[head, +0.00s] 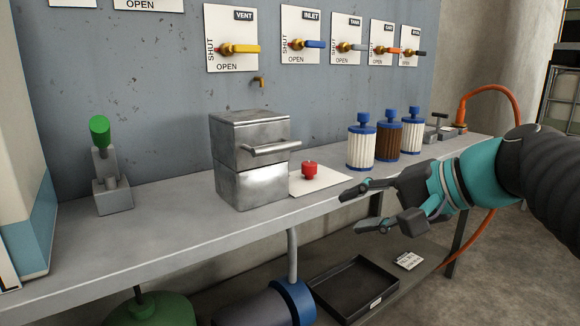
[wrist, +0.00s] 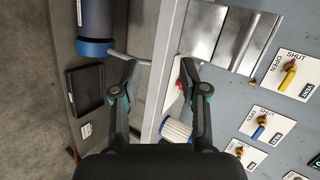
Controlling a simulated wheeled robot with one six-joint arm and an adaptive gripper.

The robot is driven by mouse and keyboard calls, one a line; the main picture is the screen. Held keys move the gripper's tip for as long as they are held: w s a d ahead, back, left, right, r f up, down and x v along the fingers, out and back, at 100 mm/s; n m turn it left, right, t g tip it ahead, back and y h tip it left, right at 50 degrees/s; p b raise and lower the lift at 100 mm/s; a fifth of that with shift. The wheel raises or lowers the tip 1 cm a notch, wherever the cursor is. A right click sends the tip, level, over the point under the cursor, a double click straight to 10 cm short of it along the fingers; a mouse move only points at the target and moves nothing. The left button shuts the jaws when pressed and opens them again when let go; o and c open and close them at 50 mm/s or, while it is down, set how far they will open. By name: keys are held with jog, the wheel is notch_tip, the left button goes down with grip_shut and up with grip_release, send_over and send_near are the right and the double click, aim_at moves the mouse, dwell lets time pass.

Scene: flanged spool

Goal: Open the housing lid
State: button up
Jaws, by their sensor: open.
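The housing (head: 251,184) is a grey metal box on the bench, with its lid (head: 247,133) down on top and a bar handle (head: 271,149) across the lid's front. In the wrist view the housing (wrist: 204,36) is at the top, ahead of my fingers, with the handle (wrist: 238,42) across it. My gripper (head: 366,208) is open and empty, in front of the bench edge, to the right of the housing and apart from it. In the wrist view its fingertips (wrist: 158,62) are wide apart, over the bench edge.
A red knob (head: 309,169) on a white plate stands right of the housing. Several blue-capped filter cartridges (head: 361,148) stand further right. Valve panels (head: 232,40) line the wall behind. A green-handled lever (head: 101,132) stands left. A black tray (head: 354,290) lies on the lower shelf.

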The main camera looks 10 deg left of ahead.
aim_at(281, 148)
jog(key=w+a+r+y+b, duration=0.25)
jog(key=w+r+y, duration=0.25)
jog(key=r, duration=0.3)
jog(key=x, duration=1.3)
jog(key=shift+s+a+p, duration=0.3)
jog(key=shift+a+p, duration=0.05)
jog(key=shift+a, duration=0.15)
